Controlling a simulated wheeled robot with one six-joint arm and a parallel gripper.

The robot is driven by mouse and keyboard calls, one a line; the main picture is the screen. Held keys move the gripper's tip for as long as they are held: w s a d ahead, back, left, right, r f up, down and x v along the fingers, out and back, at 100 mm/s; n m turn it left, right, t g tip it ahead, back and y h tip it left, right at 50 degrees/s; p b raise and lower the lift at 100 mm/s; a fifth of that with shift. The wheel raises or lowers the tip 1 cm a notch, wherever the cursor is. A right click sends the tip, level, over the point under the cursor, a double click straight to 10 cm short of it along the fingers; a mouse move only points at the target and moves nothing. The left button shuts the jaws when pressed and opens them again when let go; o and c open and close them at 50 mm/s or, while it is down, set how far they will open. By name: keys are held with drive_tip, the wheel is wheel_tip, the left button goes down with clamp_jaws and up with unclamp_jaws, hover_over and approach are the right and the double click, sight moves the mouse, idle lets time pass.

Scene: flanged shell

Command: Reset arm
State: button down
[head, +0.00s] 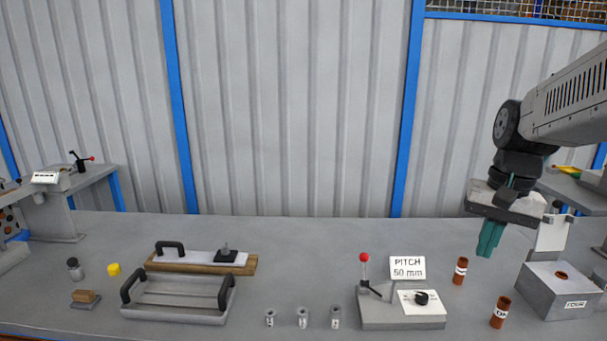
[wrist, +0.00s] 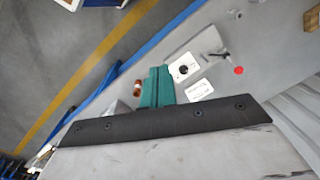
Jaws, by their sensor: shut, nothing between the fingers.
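My gripper (head: 489,238) hangs from my arm at the right of the head view, above the bench. Its teal fingers point down, closed together, with nothing between them. In the wrist view the fingers (wrist: 157,86) also show pressed together and empty. Below and to the left of the gripper stand a brown labelled cylinder (head: 460,271) and the grey fixture (head: 402,315) with a red-knobbed lever. A second brown cylinder (head: 500,312) stands nearer the front edge. The gripper touches none of them.
A grey box (head: 561,291) with a round hole stands at the right. A white sign (head: 408,268) reads "PITCH 50 mm". A handled tray (head: 178,299), a wooden-based plate (head: 200,262) and several small metal cylinders (head: 302,317) are on the bench (head: 300,240). The bench's back middle is clear.

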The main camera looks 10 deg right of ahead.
drive_tip(key=s+a+f+n+t+h, duration=0.1)
drive_tip(key=s+a+n, duration=0.6)
drive_tip(key=s+a, duration=0.6)
drive_tip(key=shift+s+a+f+n, duration=0.25)
drive_tip(key=shift+f+n, duration=0.05)
